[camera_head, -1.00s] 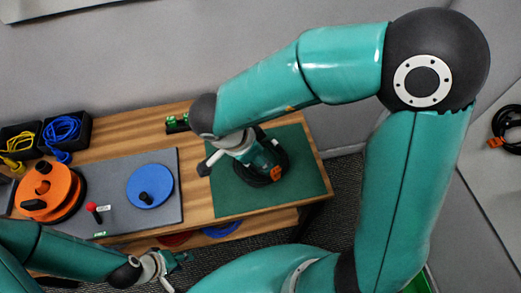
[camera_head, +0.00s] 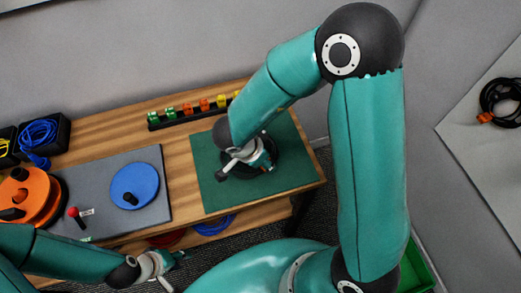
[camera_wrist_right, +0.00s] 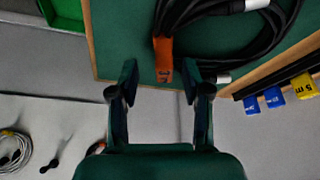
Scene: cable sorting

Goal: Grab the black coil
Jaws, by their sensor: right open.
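The black coil (camera_head: 282,163) lies on the green mat (camera_head: 218,198) on the wooden table, mostly hidden under my right gripper in the head view. In the right wrist view the coil (camera_wrist_right: 230,45) shows thick black loops, white bands and an orange tag (camera_wrist_right: 163,58). My right gripper (camera_head: 264,166) is over the coil; its fingers (camera_wrist_right: 161,82) are apart in the wrist view, with the tag just beyond and between their tips. Contact cannot be told. My left gripper (camera_head: 180,257) is low, in front of the table, away from the coil; its finger opening is unclear.
Another black coil (camera_head: 501,102) with an orange tag is on the pale panel at right. A grey board (camera_head: 105,205) holds a blue disc (camera_head: 135,185); an orange reel (camera_head: 28,198) is at its left. A rack (camera_head: 190,115) of coloured blocks lines the back edge.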

